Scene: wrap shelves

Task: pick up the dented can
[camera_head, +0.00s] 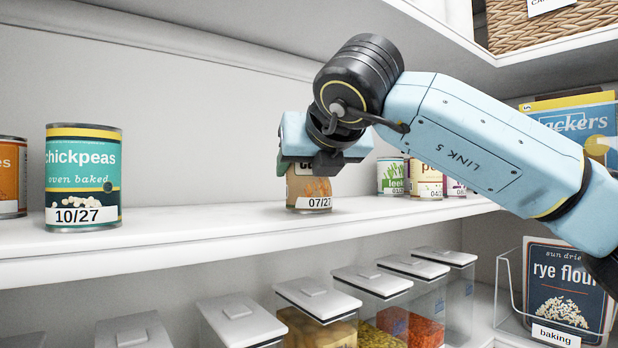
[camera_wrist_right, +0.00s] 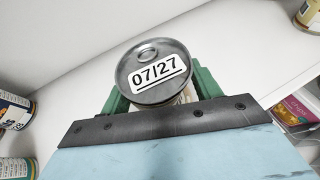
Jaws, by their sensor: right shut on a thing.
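A can labelled 07/27 (camera_head: 309,192) stands on the white shelf in the head view, with an orange-brown lower label. My right gripper (camera_head: 318,165) comes from above and covers its upper part. In the right wrist view the can's metal lid (camera_wrist_right: 157,72), also marked 07/27, sits between the green fingers of my right gripper (camera_wrist_right: 160,98), which is shut on it. The can's base appears to be on or very near the shelf. I cannot make out a dent, as much of its side is hidden. My left gripper is not in view.
A chickpeas can (camera_head: 84,178) and an orange can (camera_head: 12,177) stand to the left. A leek can (camera_head: 392,176) and other small cans stand at the right, behind my arm. Lidded bins (camera_head: 318,300) fill the shelf below. An upper shelf (camera_head: 440,30) overhangs at right.

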